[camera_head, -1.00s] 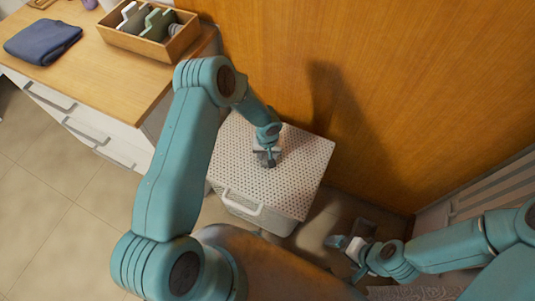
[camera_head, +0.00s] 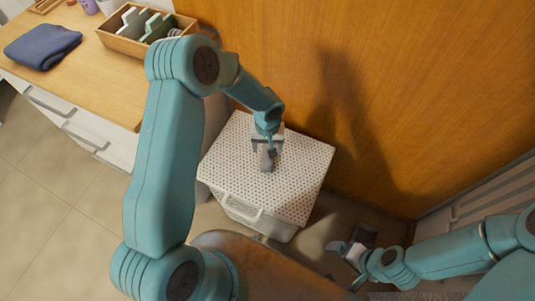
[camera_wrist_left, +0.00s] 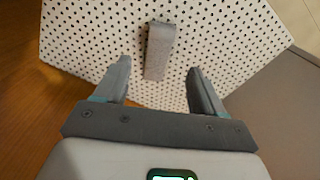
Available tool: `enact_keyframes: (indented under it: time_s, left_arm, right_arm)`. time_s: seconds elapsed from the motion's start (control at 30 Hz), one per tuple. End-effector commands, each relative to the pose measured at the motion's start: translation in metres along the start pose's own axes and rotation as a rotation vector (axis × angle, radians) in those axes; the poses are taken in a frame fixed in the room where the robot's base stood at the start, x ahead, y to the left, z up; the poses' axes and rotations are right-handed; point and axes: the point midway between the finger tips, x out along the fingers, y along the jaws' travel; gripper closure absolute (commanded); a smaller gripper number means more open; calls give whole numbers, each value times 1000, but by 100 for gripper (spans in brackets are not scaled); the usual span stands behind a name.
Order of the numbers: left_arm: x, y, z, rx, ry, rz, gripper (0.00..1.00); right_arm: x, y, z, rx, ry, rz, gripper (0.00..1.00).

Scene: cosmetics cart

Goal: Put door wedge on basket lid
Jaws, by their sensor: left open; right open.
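The door wedge (camera_wrist_left: 158,52) is a small grey block lying on the white perforated basket lid (camera_wrist_left: 90,25). In the head view the wedge (camera_head: 267,160) shows near the middle of the lid (camera_head: 300,165), just below my left gripper (camera_head: 266,150). In the left wrist view my left gripper (camera_wrist_left: 157,85) is open, with its fingers apart on either side of the wedge's near end. Nothing is held between them. My right gripper (camera_head: 347,250) is open and empty, low at the right, away from the basket.
The white basket (camera_head: 240,207) with a handle stands on the floor against the wooden wall (camera_head: 400,80). A wooden counter (camera_head: 100,70) at the left holds a folded blue cloth (camera_head: 42,46) and a wooden organizer box (camera_head: 140,38).

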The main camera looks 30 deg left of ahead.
Motion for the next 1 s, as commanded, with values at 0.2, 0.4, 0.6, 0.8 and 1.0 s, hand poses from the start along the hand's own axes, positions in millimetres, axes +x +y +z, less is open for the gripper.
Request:
enact_keyframes:
  time_s: [0.2, 0.4, 0.6, 0.8, 1.0]
  left_arm:
    - [-20, 2, 5, 10, -9, 10, 31]
    - [22, 31, 106, 152, -130, 234, 31]
    - [40, 28, 198, 234, -107, 356, 31]
    - [41, 14, 222, 268, -68, 340, 31]
    - [41, 14, 222, 269, -66, 340, 31]
  right_arm:
    - [1, 0, 0, 0, 0, 0, 0]
    - [1, 0, 0, 0, 0, 0, 0]
    - [1, 0, 0, 0, 0, 0, 0]
    - [1, 0, 0, 0, 0, 0, 0]
    - [1, 0, 0, 0, 0, 0, 0]
